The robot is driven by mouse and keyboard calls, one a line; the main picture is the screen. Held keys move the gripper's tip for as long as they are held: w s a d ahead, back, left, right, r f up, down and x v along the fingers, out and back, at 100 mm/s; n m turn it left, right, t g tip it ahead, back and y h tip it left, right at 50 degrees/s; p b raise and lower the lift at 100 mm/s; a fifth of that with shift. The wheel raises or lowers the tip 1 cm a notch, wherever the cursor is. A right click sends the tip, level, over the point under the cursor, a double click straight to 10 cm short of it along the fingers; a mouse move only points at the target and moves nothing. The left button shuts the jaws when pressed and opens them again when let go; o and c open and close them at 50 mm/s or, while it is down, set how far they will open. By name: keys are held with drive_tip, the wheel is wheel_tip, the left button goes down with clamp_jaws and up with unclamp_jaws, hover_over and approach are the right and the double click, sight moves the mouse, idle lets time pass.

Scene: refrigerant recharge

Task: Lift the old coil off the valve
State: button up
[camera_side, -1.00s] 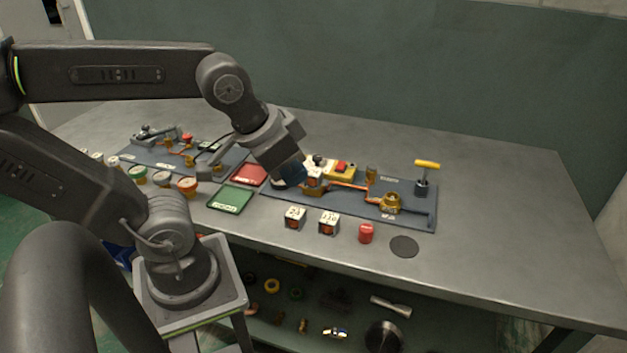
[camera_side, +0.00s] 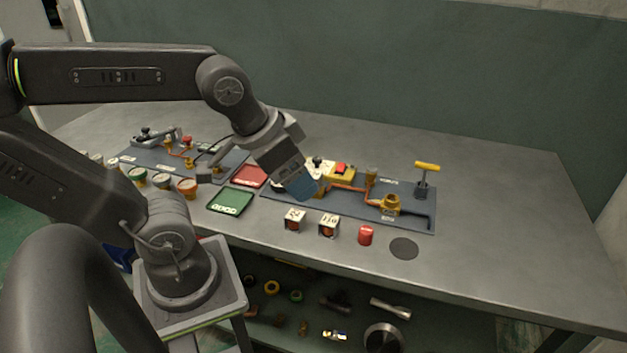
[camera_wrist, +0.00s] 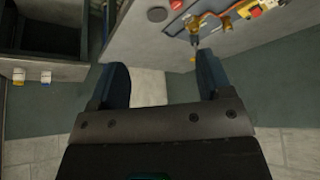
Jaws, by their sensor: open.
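My gripper (camera_side: 302,190) is over the left part of the right-hand blue board (camera_side: 345,208) in the side view, tilted down to the right. Its blue fingers cover the left end of the copper pipe (camera_side: 350,188). In the wrist view the two fingers of my gripper (camera_wrist: 160,75) are wide apart with nothing held between them. A brass fitting (camera_wrist: 195,28) shows beyond the fingertips there, by the copper pipe (camera_wrist: 208,16). I cannot make out the old coil on its valve; my gripper hides that spot in the side view.
Green (camera_side: 230,201) and red (camera_side: 249,176) trays lie left.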

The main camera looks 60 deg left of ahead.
drive_tip(key=n+g+y, duration=0.2)
drive_tip(key=n+y, duration=0.1)
drive_tip(key=n, duration=0.6)
approach(313, 174)
drive_tip(key=x, duration=0.5)
drive_tip(key=shift+x, duration=3)
drive_tip(key=shift+d, duration=0.1)
drive_tip(key=shift+c, duration=0.2)
drive_tip(key=c, duration=0.9)
drive_tip(key=shift+c, duration=0.2)
